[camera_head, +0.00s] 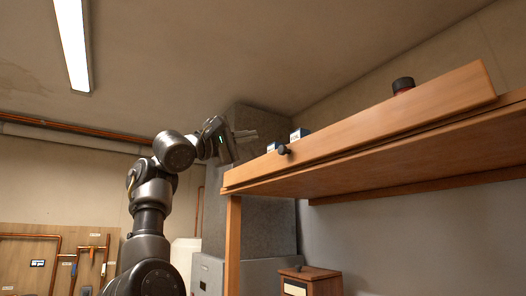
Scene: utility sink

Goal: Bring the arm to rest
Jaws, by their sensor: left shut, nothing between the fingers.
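My left arm rises from the bottom left of the head view, and its wrist is bent over toward the right. My left gripper (246,136) is up near the left end of a wooden shelf (390,124), in front of a grey concrete column. Its fingers point right and are shut, with nothing held between them. I cannot tell how far the fingertips are from the shelf. My right gripper is not in view.
On the shelf are a dark-capped jar (403,86), a small white-and-blue box (298,135) and a dark knob-like item (284,150). A wooden cabinet (318,274) stands below. The space above my arm is open.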

